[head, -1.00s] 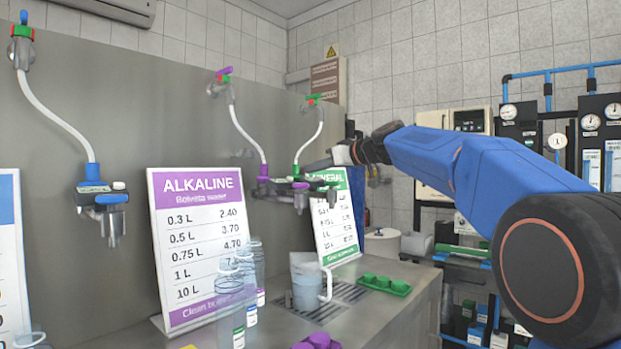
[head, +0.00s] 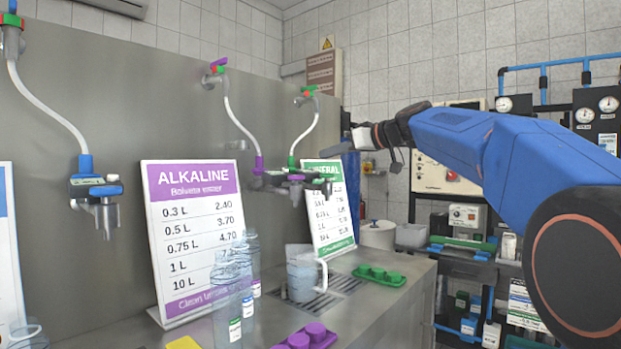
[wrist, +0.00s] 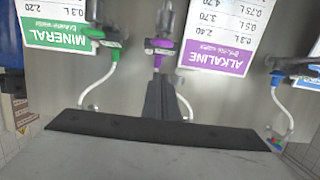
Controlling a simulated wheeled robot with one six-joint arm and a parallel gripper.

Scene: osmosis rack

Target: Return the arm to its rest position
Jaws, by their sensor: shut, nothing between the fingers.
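My gripper (head: 338,149) is at the end of my blue arm in the head view, raised above the counter, shut and empty. It points left toward the steel wall, near the top of the green-headed MINERAL price board (head: 330,205). In the wrist view, which looks upside down, the dark fingers of my gripper (wrist: 162,92) show together in the middle. The MINERAL board (wrist: 55,35) and ALKALINE board (wrist: 218,58) appear on either side of them.
Clear bottles (head: 232,300) and a jug (head: 302,275) stand on the steel counter, with a green tray (head: 380,275) and a purple tray (head: 306,337). A blue-fitted tap (head: 97,190) juts from the wall. Shelves with gauges (head: 597,105) stand behind my arm.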

